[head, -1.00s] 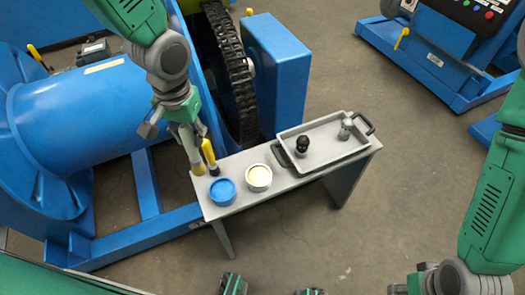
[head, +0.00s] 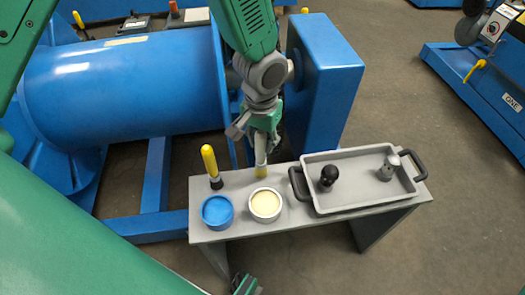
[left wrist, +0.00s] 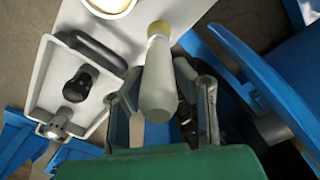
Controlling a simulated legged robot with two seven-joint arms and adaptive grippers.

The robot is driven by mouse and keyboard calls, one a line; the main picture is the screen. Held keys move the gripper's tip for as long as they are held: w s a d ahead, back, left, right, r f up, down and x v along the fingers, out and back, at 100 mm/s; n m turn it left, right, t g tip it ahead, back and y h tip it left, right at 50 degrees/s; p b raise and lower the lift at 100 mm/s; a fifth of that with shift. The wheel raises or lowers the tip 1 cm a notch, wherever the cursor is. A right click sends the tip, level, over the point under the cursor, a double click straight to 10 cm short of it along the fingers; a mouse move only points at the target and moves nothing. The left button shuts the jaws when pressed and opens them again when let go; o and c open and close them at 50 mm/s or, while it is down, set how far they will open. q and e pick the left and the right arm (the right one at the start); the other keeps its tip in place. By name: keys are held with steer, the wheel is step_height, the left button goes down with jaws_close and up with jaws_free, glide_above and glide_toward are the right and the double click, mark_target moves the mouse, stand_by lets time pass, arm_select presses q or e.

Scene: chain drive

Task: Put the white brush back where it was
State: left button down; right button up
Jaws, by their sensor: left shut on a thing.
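The white brush has a pale handle (head: 261,150) and yellow bristles (head: 262,172) that point down. My left gripper (head: 260,132) is shut on the handle and holds the brush roughly upright at the back edge of the grey bench (head: 325,221), behind the cream tin (head: 265,205). In the left wrist view the white brush (left wrist: 158,85) lies between the fingers, bristles towards the bench. I cannot tell whether the bristles touch the bench. A yellow-handled brush (head: 210,162) stands to the left of it.
A blue tin (head: 217,212) stands left of the cream tin. A grey tray (head: 350,200) with black handles covers the bench's right part, holding a black-knobbed piece (head: 328,177) and a metal piece (head: 386,167). Blue machinery (head: 328,75) rises close behind the bench.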

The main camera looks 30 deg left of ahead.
mark_target(259, 150)
arm_select(q)
step_height(259, 150, down, 3)
steer(key=shift+r+b, duration=0.1)
steer(key=shift+b, duration=0.3)
steer(key=shift+a+f, duration=0.2)
steer(key=shift+a, duration=0.25)
steer(key=c, duration=1.3)
jaws_free()
steer(key=shift+d, duration=0.25)
steer(key=shift+r, duration=0.15)
step_height(259, 150, up, 10)
steer(key=p, duration=0.3)
steer(key=shift+s+a+r+p, duration=0.1)
steer(key=shift+r+p, duration=0.15)
steer(key=shift+p, duration=0.05)
steer(key=shift+r, duration=0.75)
